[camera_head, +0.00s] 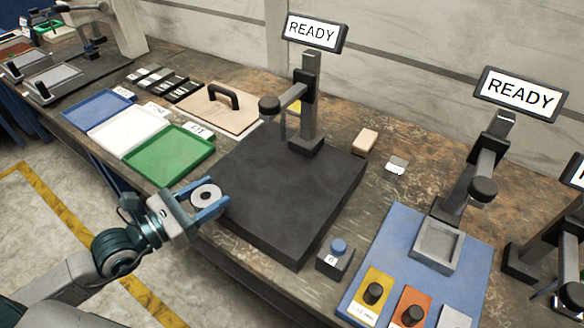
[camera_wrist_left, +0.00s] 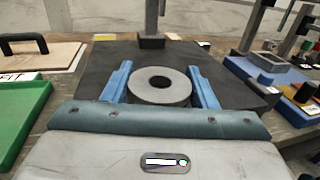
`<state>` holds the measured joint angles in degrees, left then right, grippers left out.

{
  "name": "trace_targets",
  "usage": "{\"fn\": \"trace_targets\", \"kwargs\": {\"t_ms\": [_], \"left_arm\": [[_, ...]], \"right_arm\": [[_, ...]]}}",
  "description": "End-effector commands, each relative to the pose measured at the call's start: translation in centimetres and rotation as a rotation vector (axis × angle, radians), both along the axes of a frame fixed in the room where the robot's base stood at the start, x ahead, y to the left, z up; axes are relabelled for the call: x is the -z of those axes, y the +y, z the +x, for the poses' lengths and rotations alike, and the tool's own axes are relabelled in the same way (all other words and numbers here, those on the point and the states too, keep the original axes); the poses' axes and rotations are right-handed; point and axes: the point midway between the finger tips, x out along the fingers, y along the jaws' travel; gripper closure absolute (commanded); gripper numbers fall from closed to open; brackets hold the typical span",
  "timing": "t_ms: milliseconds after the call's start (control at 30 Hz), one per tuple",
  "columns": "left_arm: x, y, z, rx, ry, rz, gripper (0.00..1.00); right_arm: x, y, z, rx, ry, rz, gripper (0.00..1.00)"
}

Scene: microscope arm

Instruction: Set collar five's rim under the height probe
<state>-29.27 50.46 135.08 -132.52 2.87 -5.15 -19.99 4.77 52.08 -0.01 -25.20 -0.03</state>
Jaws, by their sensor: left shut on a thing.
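A grey ring-shaped collar (camera_head: 197,197) with a dark round hole lies flat between the blue fingers of my left gripper (camera_head: 221,192). The left wrist view shows the collar (camera_wrist_left: 142,86) between both fingers (camera_wrist_left: 160,68), its number not readable. My left gripper is shut on it, at the front left edge of the dark base plate (camera_head: 290,190). The height probe (camera_head: 269,104) seems to be the dark round head on the side arm of the post (camera_head: 311,95) at the plate's back, under a READY display (camera_head: 315,32). The collar is well short of it. My right gripper is out of view.
Blue, white and green trays (camera_head: 180,160) stand left of the plate, with a handled board (camera_head: 215,110) behind. A blue-button box (camera_head: 334,257) sits at the plate's front right. Right of it are a blue mat (camera_head: 390,245) and another post (camera_head: 483,189). The plate's middle is clear.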

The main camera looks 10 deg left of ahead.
Motion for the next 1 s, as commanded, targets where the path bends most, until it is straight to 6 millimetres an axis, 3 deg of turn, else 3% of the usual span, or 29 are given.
{"fn": "trace_targets", "kwargs": {"t_ms": [467,1000], "left_arm": [[-0.4,-0.2,0.4,0.024,-0.007,-0.005,0.96],[-0.5,-3.6,5.3,0.022,-0.008,-0.008,0.96]], "right_arm": [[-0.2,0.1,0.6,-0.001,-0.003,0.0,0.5],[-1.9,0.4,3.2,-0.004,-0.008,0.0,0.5]]}}
